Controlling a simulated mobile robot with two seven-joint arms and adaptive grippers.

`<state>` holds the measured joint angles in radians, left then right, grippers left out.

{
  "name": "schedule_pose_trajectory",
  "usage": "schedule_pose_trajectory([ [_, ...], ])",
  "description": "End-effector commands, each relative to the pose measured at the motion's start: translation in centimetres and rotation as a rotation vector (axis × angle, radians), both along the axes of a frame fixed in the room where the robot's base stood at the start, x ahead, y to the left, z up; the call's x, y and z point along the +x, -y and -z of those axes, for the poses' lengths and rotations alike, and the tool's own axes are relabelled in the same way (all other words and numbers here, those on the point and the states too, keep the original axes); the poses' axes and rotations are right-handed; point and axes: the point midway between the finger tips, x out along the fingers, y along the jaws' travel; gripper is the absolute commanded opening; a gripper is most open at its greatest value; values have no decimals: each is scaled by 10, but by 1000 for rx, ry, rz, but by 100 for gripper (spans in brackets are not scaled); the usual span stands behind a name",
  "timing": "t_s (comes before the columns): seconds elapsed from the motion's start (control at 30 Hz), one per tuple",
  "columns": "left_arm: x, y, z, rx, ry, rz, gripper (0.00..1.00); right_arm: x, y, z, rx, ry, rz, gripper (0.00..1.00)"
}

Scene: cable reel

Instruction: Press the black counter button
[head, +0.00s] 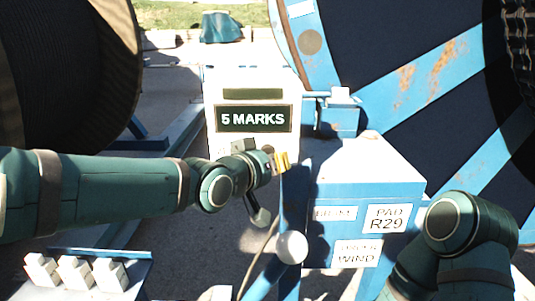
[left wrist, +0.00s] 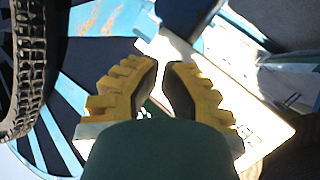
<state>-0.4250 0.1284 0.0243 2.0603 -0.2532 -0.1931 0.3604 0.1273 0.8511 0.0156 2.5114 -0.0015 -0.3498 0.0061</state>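The counter is a pale box (head: 221,92) in the middle of the head view, with a dark display (head: 253,118) reading "5 MARKS". A small dark grey block (head: 243,146) shows below the display, partly behind my left wrist; I cannot tell whether it is the black button. My left gripper (head: 282,161) has yellow fingers near the counter's lower right corner. In the left wrist view its fingertips (left wrist: 161,63) are close together with a narrow gap and nothing visible between them. Contact with the counter cannot be made out. My right gripper is out of view.
A blue box (head: 375,170) with labels, one reading "PAD R29", stands right of the counter. A white knob (head: 291,247) is below my left gripper. White blocks (head: 75,272) sit at lower left. Large reels stand at left (head: 60,75) and right (head: 430,75).

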Motion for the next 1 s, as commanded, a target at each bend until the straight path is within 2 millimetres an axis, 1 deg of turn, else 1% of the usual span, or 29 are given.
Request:
schedule_pose_trajectory([
  [0.3,8,0,1,0,0,-1,0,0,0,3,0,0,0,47],
  [1.0,12,0,0,0,0,-1,0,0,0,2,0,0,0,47],
])
